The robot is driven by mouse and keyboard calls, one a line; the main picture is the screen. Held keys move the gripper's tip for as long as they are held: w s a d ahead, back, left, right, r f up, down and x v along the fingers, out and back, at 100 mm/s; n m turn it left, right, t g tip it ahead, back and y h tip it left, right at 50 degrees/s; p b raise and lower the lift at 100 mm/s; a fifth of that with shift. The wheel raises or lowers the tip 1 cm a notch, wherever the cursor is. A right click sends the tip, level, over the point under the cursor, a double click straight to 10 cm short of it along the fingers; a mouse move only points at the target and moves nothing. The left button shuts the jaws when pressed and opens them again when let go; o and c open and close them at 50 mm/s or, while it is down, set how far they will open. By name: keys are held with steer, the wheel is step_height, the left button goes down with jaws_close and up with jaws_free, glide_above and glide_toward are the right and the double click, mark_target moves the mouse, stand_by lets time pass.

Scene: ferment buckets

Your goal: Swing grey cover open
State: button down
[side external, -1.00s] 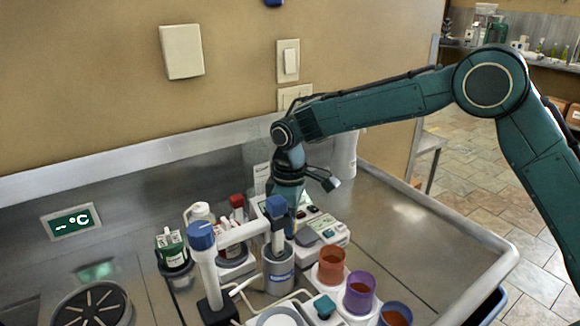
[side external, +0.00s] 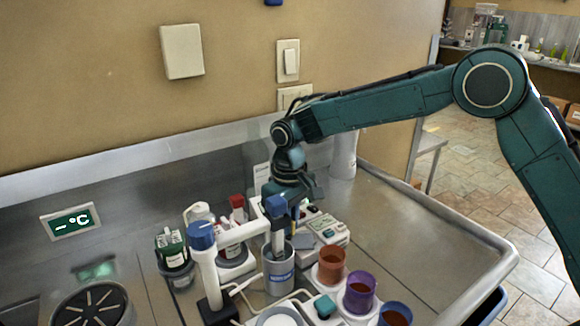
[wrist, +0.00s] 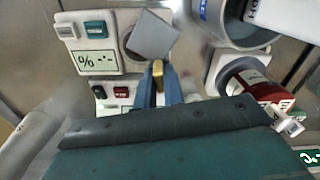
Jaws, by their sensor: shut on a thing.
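The grey cover (wrist: 152,36) is a flat square plate. In the wrist view it sits skewed over a round dark well on a white instrument with a "%" display (wrist: 96,62), and part of the well's rim shows at its left. My gripper (wrist: 157,72) has its blue fingers closed on a small brass-coloured tab (wrist: 157,68) at the cover's near edge. In the side view my gripper (side external: 297,226) is low over the white instrument (side external: 325,238), partly hidden behind a blue-capped stand arm.
A grey metal beaker (side external: 278,272) stands close in front of my gripper. The blue-capped white stand (side external: 203,262) is to its left. Orange (side external: 332,262) and purple (side external: 359,291) cups stand at front right. The steel counter (side external: 405,215) at right is clear.

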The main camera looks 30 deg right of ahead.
steer(key=shift+r+m, duration=0.1)
steer(key=shift+m, duration=1.9)
steer(key=c, duration=1.5)
jaws_free()
steer(key=shift+r, duration=0.1)
step_height(320, 180, up, 14)
steer(key=shift+f, duration=0.2)
